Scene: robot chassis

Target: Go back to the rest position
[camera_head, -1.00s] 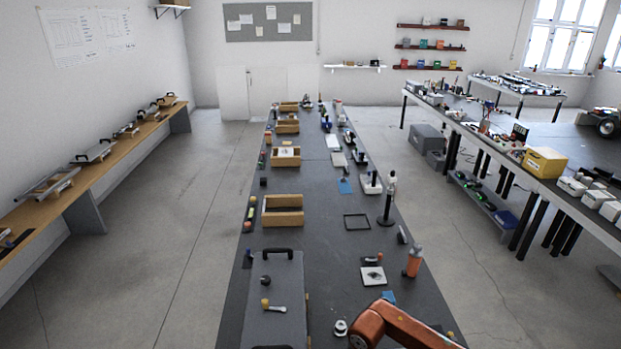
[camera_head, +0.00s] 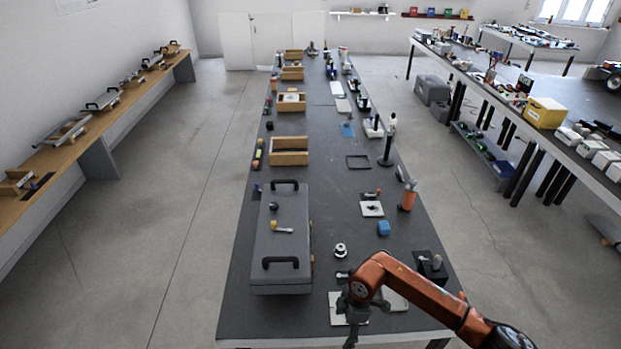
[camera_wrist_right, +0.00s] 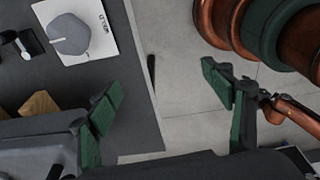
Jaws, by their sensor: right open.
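My right arm, orange, comes in from the lower right in the head view and bends down at the table's near right end. Its dark right gripper (camera_head: 352,312) hangs over or beside a white plate (camera_head: 337,320) there; the gap to the plate cannot be judged. In the right wrist view the two green-padded fingers of the right gripper (camera_wrist_right: 165,100) stand wide apart with nothing between them, over the table edge and floor. My left gripper is in neither view.
The long dark table (camera_head: 335,215) carries a grey case (camera_head: 290,240) with black handles, an orange bottle (camera_head: 408,197), a blue object (camera_head: 384,229) and wooden boxes. The wrist view shows a grey many-sided block (camera_wrist_right: 69,34) on a white plate. Floor left of the table is clear.

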